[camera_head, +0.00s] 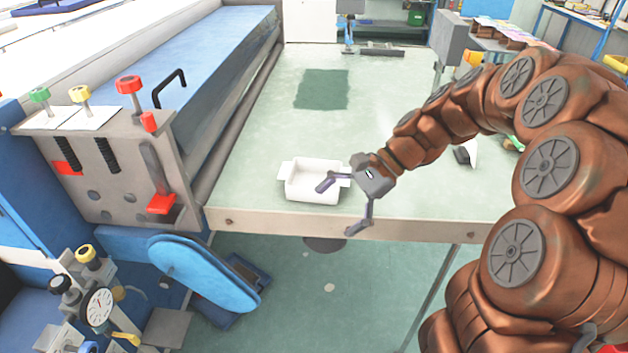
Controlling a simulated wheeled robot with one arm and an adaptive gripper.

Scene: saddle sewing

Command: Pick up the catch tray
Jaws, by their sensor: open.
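The catch tray (303,186) is a small white open box with a tab at each side. It sits near the front edge of the pale green table (405,206), left of centre. My gripper (337,208) is open at the tray's right side. One finger overlaps the tray's right part in the picture, and the other finger hangs lower, in front of the table's front edge. I cannot tell whether the finger touches the tray. The tray's right tab is partly hidden by the gripper.
A blue and grey machine (110,165) with red, green and yellow knobs stands close on the left. A darker green patch (322,89) lies farther back on the table. A small white and black object (467,153) is on the right, beyond my arm. The table's middle is clear.

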